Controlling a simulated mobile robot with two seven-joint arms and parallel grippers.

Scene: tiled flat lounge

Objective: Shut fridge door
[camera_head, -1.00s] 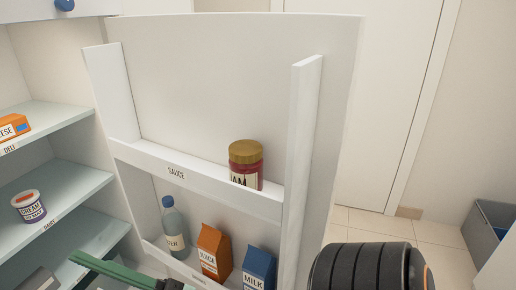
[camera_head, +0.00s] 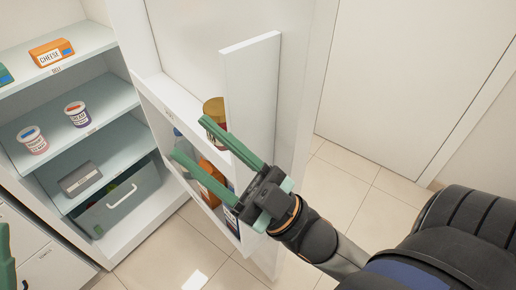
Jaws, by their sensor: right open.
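The fridge door (camera_head: 200,45) stands open, its inner side with racks towards me. A gold-lidded jar (camera_head: 214,108) and an orange carton (camera_head: 211,172) sit in its racks, partly hidden by my gripper. My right gripper (camera_head: 187,138) is open in front of the door racks, its green fingers pointing up and left. Whether it touches the door is unclear. The fridge body (camera_head: 120,75) is at the left with its shelves showing. Only a green sliver of my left gripper (camera_head: 5,262) shows at the left edge, so its jaws are hidden.
The shelves hold an orange cheese pack (camera_head: 51,53), two tubs, a grey box (camera_head: 80,178) and a drawer (camera_head: 121,203). White drawer fronts (camera_head: 50,268) are at lower left. Tiled floor (camera_head: 345,190) is clear right of the door, before a white room door (camera_head: 410,80).

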